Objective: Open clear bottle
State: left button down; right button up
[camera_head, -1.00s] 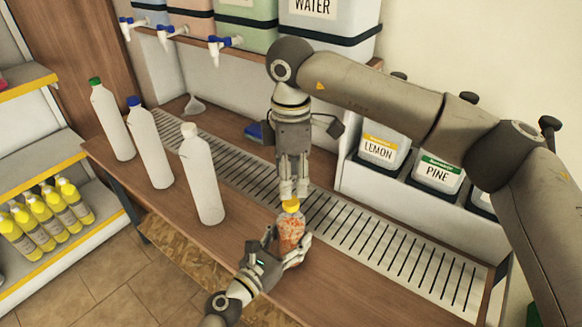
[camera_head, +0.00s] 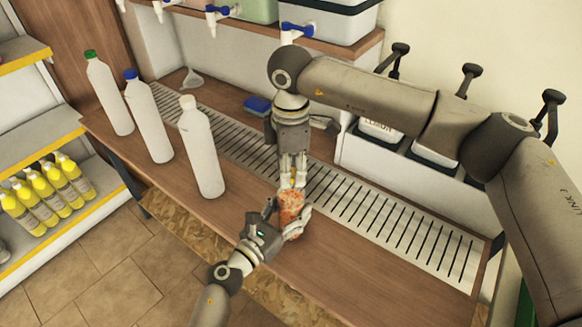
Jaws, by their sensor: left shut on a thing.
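The clear bottle (camera_head: 290,209) shows orange, speckled contents and stands upright at the front of the wooden counter, by the slotted drain strip. My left gripper (camera_head: 289,220) is shut around its body from the front left. The yellow cap shows only in part, at the bottle's top between the fingers of my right gripper (camera_head: 292,183). My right gripper points straight down, with its fingertips at the sides of the cap. Whether they press on it cannot be told.
White bottles with white (camera_head: 187,102), blue (camera_head: 131,75) and green (camera_head: 90,54) caps stand left on the counter (camera_head: 235,222). A blue sponge (camera_head: 257,105) and funnel (camera_head: 193,79) lie behind. Taps (camera_head: 290,30) hang above; labelled containers (camera_head: 380,130) stand right. Yellow bottles (camera_head: 45,195) fill the left shelf.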

grip_shut()
jog(key=n, duration=1)
jog(key=shift+r+n, duration=0.1)
jog(key=shift+n, duration=0.2)
jog(key=n, duration=0.3)
jog(key=shift+n, duration=0.4)
jog(key=n, duration=0.6)
jog(key=shift+n, duration=0.4)
jog(key=n, duration=1.9)
jog(key=shift+n, duration=0.3)
jog(key=n, duration=1.3)
jog(key=shift+r, duration=0.1)
jog(key=shift+r, duration=0.15)
